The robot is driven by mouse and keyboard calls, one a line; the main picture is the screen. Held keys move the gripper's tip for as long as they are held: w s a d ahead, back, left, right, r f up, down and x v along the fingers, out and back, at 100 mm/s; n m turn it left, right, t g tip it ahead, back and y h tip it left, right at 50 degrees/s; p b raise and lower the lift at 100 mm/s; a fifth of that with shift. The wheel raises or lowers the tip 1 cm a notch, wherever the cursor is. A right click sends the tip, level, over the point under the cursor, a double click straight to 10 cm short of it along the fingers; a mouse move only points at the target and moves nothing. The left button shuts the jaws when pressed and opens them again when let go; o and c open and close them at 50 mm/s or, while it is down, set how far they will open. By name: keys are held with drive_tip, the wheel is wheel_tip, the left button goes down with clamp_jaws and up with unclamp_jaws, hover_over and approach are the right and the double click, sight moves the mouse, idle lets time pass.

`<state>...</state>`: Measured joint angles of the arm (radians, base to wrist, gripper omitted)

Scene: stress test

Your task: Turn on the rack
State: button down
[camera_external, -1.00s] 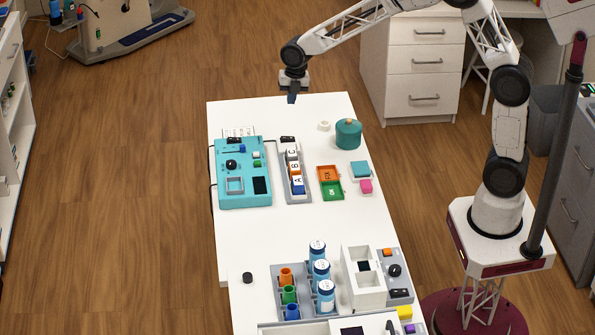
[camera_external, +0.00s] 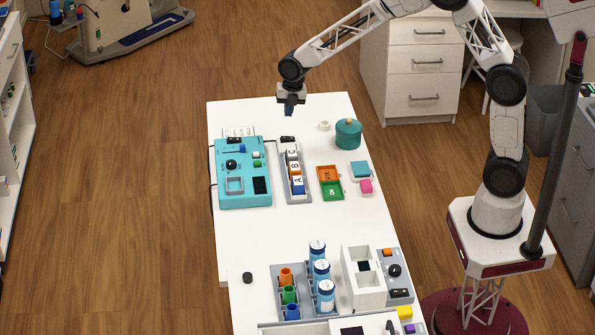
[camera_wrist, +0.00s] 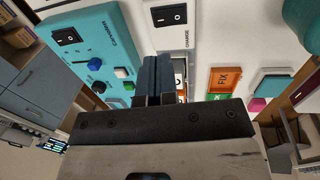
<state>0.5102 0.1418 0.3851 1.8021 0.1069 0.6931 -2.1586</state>
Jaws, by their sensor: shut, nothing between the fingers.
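The rack (camera_external: 308,194) is a narrow grey tray on the white table, holding a row of lettered blocks (camera_external: 295,166). A black rocker switch (camera_external: 287,139) sits at its far end. In the wrist view this rocker switch (camera_wrist: 169,15) shows beside the word CHARGE, beyond my fingertips. I cannot tell whether it is on or off. My gripper (camera_external: 289,112) is shut and empty, above the table's far part, with a gap to the switch. In the wrist view my shut fingers (camera_wrist: 158,62) hide most of the rack and blocks.
A teal console (camera_external: 231,200) with its own rocker switch (camera_wrist: 67,36) stands just left of the rack. Orange and green trays (camera_external: 330,173) and a teal round pot (camera_external: 348,135) are to the right. The table between rack and trays is clear.

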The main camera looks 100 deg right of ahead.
sight(288, 138)
drive_tip(key=f, duration=0.3)
drive_tip(key=w+f, duration=0.1)
drive_tip(key=f, duration=0.5)
drive_tip(key=shift+w, duration=0.15)
drive_tip(key=shift+f+g, duration=0.25)
drive_tip(key=shift+g, duration=0.05)
idle(0.3)
drive_tip(key=shift+s+r, duration=0.25)
drive_tip(key=shift+s, duration=0.45)
drive_tip(key=shift+r, duration=0.15)
